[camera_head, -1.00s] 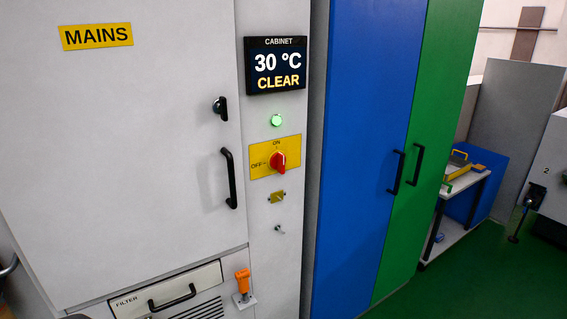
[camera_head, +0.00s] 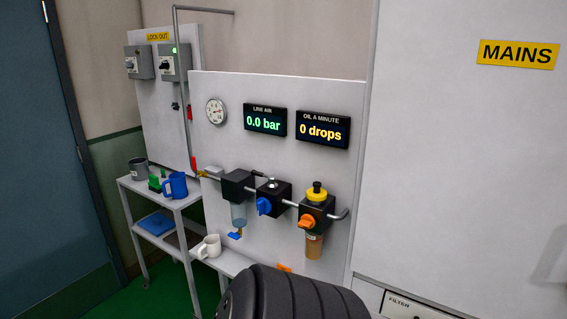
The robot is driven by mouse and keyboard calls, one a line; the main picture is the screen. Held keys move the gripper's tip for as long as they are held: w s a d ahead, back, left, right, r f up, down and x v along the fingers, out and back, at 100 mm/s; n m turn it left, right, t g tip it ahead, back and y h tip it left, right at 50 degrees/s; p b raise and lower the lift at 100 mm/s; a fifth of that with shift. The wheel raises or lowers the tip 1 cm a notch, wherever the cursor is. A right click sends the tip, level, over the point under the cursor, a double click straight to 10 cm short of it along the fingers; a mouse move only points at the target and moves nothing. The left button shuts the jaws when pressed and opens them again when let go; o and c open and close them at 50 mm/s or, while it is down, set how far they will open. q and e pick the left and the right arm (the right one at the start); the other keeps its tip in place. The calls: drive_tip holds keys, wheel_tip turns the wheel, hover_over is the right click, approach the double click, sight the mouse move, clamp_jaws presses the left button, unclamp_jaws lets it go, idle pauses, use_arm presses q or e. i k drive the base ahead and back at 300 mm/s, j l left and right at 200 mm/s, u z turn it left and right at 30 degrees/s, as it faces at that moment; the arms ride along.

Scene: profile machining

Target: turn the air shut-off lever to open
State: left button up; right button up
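A panel (camera_head: 280,88) carries a row of air-line units. At the left end of the row is a small brass-coloured fitting (camera_head: 201,174) with a red upright piece (camera_head: 194,164) by it, which looks like the shut-off lever; it is too small to tell its exact setting. The line air display (camera_head: 265,120) reads 0.0 bar. Neither gripper is in view.
A dark ribbed form at the bottom centre hides the panel's lower part. The MAINS cabinet (camera_head: 460,150) fills the right.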

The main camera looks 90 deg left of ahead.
sight(193, 158)
drive_tip(key=u, duration=2.05)
drive_tip(key=i+j+u, duration=0.15)
drive_tip(key=j+u, duration=0.25)
drive_tip(key=i+j+u, duration=0.15)
drive_tip(key=u, duration=0.25)
drive_tip(key=i+j+u, duration=0.15)
drive_tip(key=i+u, duration=0.15)
drive_tip(key=u, duration=0.15)
